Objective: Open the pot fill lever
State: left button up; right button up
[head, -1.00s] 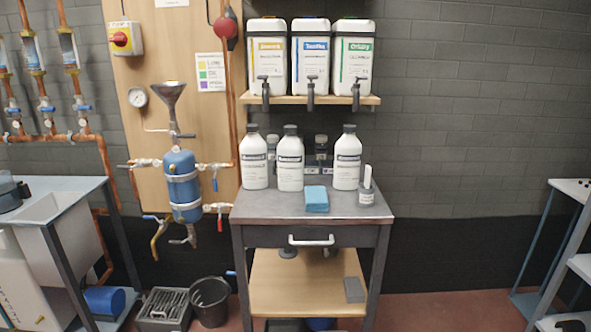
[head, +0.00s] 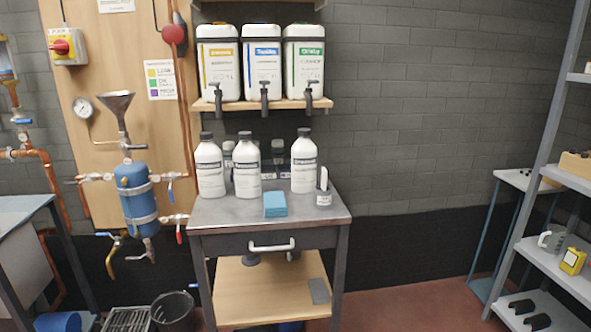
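The blue pot (head: 135,195) is fixed upright on the wooden wall board at the left in the head view, held by metal bands. A grey funnel (head: 117,108) stands above it, with a small valve and dark lever (head: 132,146) between funnel and pot. Side pipes carry other small levers: a blue one (head: 170,183) at the upper right, a red one (head: 179,236) at the lower right, and a blue one (head: 104,235) at the lower left. No label shows which is the fill lever. Neither gripper is in view.
A metal-topped bench (head: 262,211) with white bottles and a blue cloth (head: 275,205) stands right of the pot. A black bucket (head: 173,309) is on the floor below. A grey shelf rack (head: 560,255) is at the right. Floor between bench and rack looks clear.

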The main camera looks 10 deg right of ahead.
aim_at(121, 146)
jog(key=u, duration=0.5)
jog(key=i, duration=0.5)
jog(key=u, duration=1.05)
jog(key=i, duration=1.75)
jog(key=z, duration=0.5)
